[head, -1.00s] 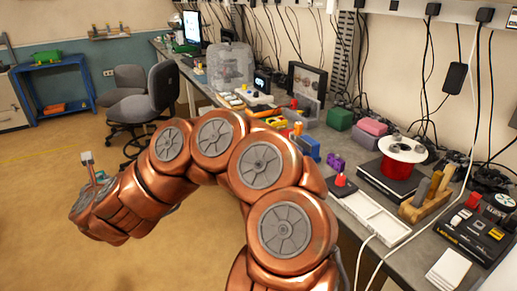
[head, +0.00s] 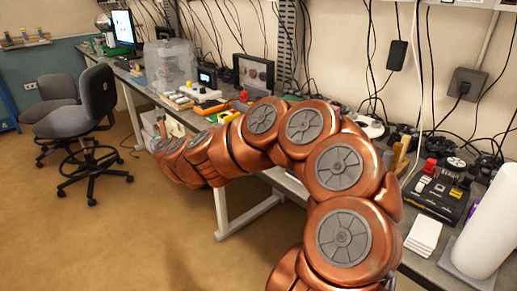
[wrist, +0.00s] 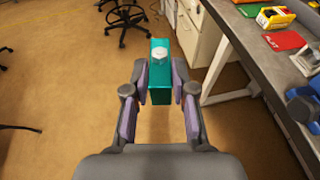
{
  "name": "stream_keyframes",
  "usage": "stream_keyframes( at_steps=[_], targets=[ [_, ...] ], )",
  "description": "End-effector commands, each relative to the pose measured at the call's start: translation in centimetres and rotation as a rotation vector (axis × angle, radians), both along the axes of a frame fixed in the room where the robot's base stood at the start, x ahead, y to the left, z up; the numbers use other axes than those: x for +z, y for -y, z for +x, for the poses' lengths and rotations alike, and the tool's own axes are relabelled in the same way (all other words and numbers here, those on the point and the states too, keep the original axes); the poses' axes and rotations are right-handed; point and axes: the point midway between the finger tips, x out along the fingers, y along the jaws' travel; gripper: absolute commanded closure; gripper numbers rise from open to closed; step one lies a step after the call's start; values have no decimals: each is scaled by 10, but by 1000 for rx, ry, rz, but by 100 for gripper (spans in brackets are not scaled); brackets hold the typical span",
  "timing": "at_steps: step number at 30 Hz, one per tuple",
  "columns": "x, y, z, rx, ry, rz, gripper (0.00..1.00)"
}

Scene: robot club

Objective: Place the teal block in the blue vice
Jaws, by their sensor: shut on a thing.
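The teal block (wrist: 161,85) stands upright between the fingers of my gripper (wrist: 160,78) in the wrist view. My gripper is shut on it, with a finger on each side, and holds it above the floor beside the bench. A pale round patch shows on the block's top. In the head view my arm reaches left along the bench's front; the block cannot be made out clearly there.
The grey bench (wrist: 255,45) runs along the right in the wrist view, its edge near my gripper. A yellow item (wrist: 275,17) and a red card (wrist: 284,40) lie on it. White drawers (wrist: 197,35) stand below. A chair (head: 95,125) stands left; floor between is clear.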

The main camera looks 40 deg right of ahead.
Motion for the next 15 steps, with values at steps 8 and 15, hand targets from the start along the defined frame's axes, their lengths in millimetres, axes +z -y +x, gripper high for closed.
stream_keyframes(
  at_steps=[8,15],
  targets=[
    [3,84,-22,69,6,-1,100],
    [10,142,-61,135,5,-2,100]
  ],
)
